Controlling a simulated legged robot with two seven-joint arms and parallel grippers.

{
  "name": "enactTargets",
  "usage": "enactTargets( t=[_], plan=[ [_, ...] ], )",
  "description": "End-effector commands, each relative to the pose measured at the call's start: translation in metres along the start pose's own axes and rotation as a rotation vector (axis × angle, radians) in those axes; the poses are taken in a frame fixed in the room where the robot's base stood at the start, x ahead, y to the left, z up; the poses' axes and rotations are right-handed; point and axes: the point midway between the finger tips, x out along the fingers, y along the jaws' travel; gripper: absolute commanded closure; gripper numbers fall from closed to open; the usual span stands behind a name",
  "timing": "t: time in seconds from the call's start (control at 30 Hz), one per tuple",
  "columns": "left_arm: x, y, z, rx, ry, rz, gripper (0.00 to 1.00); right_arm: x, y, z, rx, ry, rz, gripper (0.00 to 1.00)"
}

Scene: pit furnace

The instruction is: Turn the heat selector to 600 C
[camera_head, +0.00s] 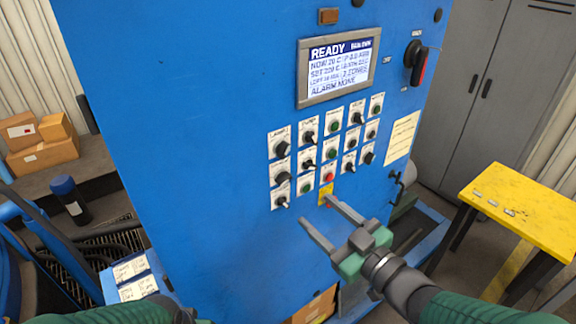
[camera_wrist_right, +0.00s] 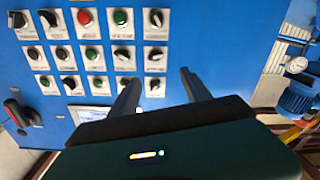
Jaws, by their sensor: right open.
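The blue furnace cabinet (camera_head: 200,110) carries a control panel with rows of black knobs, green buttons and a red button (camera_head: 328,177). The knob labels are too small to read, so I cannot tell which knob is the heat selector. One black knob (camera_head: 283,202) sits at the lower left of the panel. My right gripper (camera_head: 315,209) is open and empty, with its fingers pointing at the lower panel. In the right wrist view, the panel appears upside down and its fingers (camera_wrist_right: 160,78) frame nothing held. My left forearm shows at the bottom edge; its gripper is out of view.
A display (camera_head: 340,68) above the knobs reads READY and ALARM NONE. A red-and-black rotary switch (camera_head: 416,62) is at the right. A yellow table (camera_head: 520,200) stands at the right, grey lockers (camera_head: 490,85) behind. Cardboard boxes (camera_head: 40,145) are at the left.

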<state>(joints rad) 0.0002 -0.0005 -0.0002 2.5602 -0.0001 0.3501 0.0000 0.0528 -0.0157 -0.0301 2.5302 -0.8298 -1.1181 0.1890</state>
Motion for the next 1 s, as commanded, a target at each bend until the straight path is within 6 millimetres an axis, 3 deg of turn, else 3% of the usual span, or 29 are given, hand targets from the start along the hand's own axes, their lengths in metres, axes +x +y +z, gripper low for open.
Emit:
enactTargets(
  t=[0.03, 0.17, 0.2, 0.4, 0.6, 0.97, 1.0],
  plan=[
    [-0.024, 0.0, -0.006, 0.0, 0.0, 0.0, 0.41, 0.003, 0.004, -0.009, 0.008, -0.007, -0.001, 0.44],
    [-0.052, 0.0, -0.012, 0.0, 0.0, 0.0, 0.41, 0.011, 0.005, -0.007, 0.003, -0.013, 0.012, 0.44],
    [-0.045, 0.0, -0.011, 0.0, 0.001, 0.0, 0.41, 0.024, 0.004, -0.001, -0.001, -0.007, 0.009, 0.44],
    [-0.06, 0.0, -0.014, 0.001, -0.001, 0.0, 0.41, 0.077, 0.004, -0.001, -0.003, -0.006, 0.01, 0.44],
    [-0.071, 0.0, -0.017, 0.0, 0.0, 0.0, 0.41, 0.112, 0.004, 0.001, -0.004, -0.006, 0.012, 0.44],
    [-0.072, 0.0, -0.017, 0.0, 0.0, 0.0, 0.41, 0.122, 0.004, 0.003, -0.004, -0.005, 0.013, 0.44],
    [-0.072, 0.0, -0.017, 0.0, 0.0, 0.0, 0.41, 0.121, 0.004, 0.003, -0.004, -0.005, 0.013, 0.49]
  ],
)
